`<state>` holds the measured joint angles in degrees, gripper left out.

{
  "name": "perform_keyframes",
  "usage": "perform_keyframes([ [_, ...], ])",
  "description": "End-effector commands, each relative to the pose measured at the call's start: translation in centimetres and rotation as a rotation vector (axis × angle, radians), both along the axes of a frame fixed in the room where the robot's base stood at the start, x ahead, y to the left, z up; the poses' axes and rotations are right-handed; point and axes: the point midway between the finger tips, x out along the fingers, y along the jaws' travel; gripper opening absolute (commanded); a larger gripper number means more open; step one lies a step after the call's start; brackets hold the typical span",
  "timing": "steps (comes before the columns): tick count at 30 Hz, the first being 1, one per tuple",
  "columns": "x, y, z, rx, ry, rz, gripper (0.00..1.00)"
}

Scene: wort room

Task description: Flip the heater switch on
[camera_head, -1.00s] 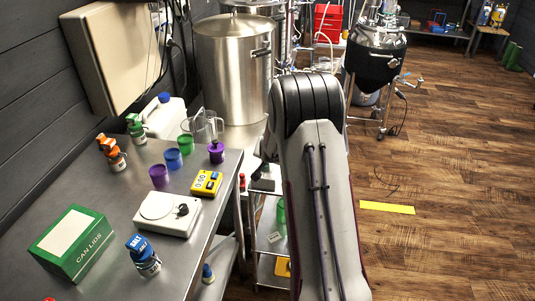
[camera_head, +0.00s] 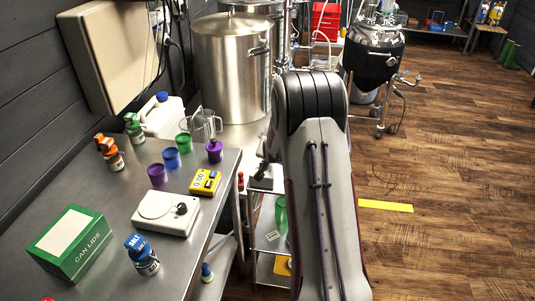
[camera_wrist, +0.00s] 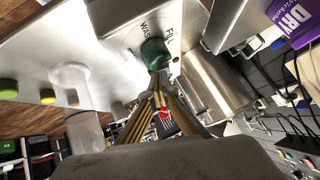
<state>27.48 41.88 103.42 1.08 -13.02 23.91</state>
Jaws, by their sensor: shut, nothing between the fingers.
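I cannot make out a heater switch for certain in either view. In the wrist view, my gripper (camera_wrist: 160,85) is shut and empty. Its fingertips lie close below a dark green knob (camera_wrist: 155,53) on a pale panel lettered FILL and WASH. Whether they touch the knob I cannot tell. A small red part (camera_wrist: 165,113) shows by the fingers. My arm hides most of the gripper there.
The steel table (camera_head: 190,255) holds a CAN LIDS box (camera_head: 70,245), a white scale (camera_head: 165,213), a yellow meter (camera_head: 205,182), cups and bottles. A steel kettle (camera_head: 230,70) stands behind. The wooden floor (camera_head: 450,180) at right is mostly clear.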

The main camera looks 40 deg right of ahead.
Motion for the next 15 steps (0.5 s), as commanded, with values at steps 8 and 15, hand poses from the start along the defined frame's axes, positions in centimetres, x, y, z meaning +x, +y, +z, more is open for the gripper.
perform_keyframes([
  [8, -0.06, -0.01, -0.06, 0.000, 0.001, 0.000, 0.00],
  [15, -0.12, -0.11, 0.36, -0.001, 0.000, 0.001, 0.00],
])
